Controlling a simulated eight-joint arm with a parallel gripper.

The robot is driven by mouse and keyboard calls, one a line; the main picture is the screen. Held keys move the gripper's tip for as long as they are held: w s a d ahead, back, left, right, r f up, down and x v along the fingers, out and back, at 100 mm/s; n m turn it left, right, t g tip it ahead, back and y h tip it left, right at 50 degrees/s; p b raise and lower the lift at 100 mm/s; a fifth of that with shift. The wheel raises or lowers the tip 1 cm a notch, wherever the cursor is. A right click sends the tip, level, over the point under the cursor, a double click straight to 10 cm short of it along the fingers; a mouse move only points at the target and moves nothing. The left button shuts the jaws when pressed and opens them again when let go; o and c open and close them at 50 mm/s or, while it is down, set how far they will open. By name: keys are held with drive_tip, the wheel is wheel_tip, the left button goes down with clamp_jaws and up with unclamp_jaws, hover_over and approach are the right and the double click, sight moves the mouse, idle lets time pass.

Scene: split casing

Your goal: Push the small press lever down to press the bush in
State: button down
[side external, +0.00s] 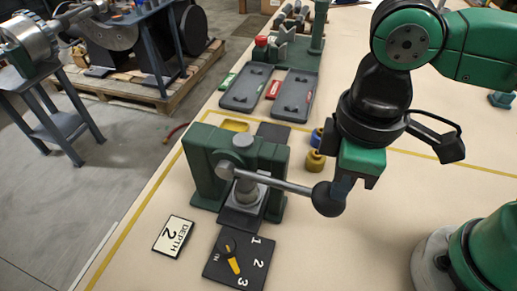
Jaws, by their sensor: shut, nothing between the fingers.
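The small green press (203,165) stands on the table left of centre. Its grey lever (285,185) sticks out to the right, sloping slightly down in the picture, and ends in a black ball knob (328,200). My gripper (342,188) is shut and empty, with its fingers pointing down at the knob's upper right. They overlap the knob in this view, and I cannot tell whether they touch it. A grey metal ram and collar (246,188) sit under the press head. I cannot make out the bush separately there.
A dark dial plate (215,270) marked 1, 2, 3 with a yellow pointer lies in front of the press. A card (174,236) reads "DEPTH 2". Blue and yellow pieces (315,160) stand behind the lever. Dark trays (247,84) lie farther back.

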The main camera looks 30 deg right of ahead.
drive_tip(key=shift+f, duration=0.35)
idle(0.7)
idle(0.5)
wheel_tip(320, 180, up, 11)
idle(0.9)
drive_tip(key=w+d+f+m+t, duration=0.3)
drive_tip(key=w+d+f+m, duration=0.1)
drive_tip(key=d, duration=0.3)
drive_tip(key=w+d+f+m+t, duration=0.4)
drive_tip(key=w+d+f+m, duration=0.1)
drive_tip(key=d, duration=0.3)
drive_tip(key=shift+w+f, duration=0.15)
drive_tip(key=shift+f, duration=0.4)
